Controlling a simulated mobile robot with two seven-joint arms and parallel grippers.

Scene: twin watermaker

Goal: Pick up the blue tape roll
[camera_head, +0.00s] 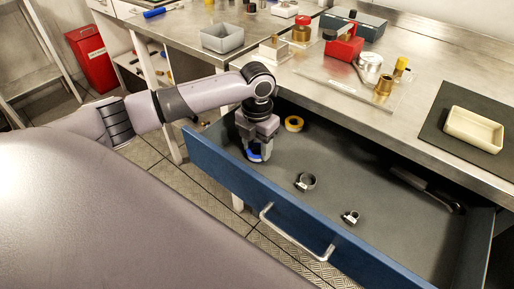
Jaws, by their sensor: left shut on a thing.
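The blue tape roll (254,156) is in the open blue drawer (290,220), near its left end. My left gripper (257,150) reaches down into the drawer and is shut on the blue tape roll. The gripper hides most of the roll. I cannot tell whether the roll touches the drawer floor. My right gripper is not in view.
A yellow tape roll (293,124) lies just right of my left gripper. Two metal clamps (306,181) and a dark-handled tool (425,188) lie farther right in the drawer. The steel bench (400,120) overhangs the drawer's back. The drawer's middle floor has free room.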

